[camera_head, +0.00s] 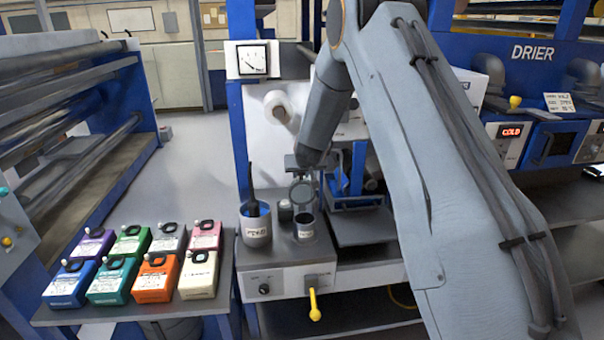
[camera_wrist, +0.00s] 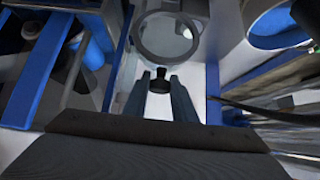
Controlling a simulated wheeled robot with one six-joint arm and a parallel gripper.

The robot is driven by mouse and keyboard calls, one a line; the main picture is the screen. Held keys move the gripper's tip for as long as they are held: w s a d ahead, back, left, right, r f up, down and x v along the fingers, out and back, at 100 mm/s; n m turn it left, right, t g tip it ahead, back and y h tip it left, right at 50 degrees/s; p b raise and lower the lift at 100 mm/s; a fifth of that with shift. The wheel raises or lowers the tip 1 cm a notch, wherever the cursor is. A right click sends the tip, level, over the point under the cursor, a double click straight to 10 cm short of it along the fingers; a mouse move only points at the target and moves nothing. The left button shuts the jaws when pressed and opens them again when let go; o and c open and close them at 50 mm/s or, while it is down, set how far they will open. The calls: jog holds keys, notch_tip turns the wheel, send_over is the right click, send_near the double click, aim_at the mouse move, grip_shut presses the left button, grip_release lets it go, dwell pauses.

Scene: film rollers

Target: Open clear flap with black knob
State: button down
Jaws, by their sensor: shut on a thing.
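The clear flap (camera_head: 302,192) is a round pane in a grey ring. In the head view it faces the camera, above a small dark cup (camera_head: 305,227) on the grey bench unit. In the wrist view the flap's ring (camera_wrist: 140,40) fills the top middle. The black knob (camera_wrist: 160,82) is just below the ring, between the two grey fingers of my gripper (camera_wrist: 160,80). My gripper is shut on the knob. In the head view my gripper (camera_head: 305,163) is small at the arm's end, and the knob cannot be made out.
Several coloured boxes (camera_head: 154,278) sit on the shelf at left. A blue frame (camera_head: 357,185) stands right of the flap. A yellow lever (camera_head: 314,304) hangs at the unit's front.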

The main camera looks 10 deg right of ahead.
jog(key=c, duration=1.5)
grip_release()
jog(key=shift+d+r, duration=0.1)
jog(key=shift+d, duration=0.05)
jog(key=shift+o, duration=0.2)
jog(key=shift+s, duration=0.1)
jog(key=b+v, duration=0.1)
jog(key=v, duration=0.6)
jog(key=shift+s+a+r, duration=0.25)
jog(key=s+f+g+b, duration=0.2)
jog(key=s+f+b, duration=0.1)
jog(key=s, duration=0.9)
jog(key=s+f+g+b, duration=0.3)
jog(key=s+f, duration=0.1)
jog(key=s, duration=0.9)
jog(key=s+f+g+b, duration=0.2)
jog(key=s+f+b, duration=0.1)
jog(key=s, duration=1)
jog(key=shift+a+f+n+g+y, duration=0.2)
jog(key=shift+a+n+g+y, duration=0.1)
jog(key=shift+n, duration=0.1)
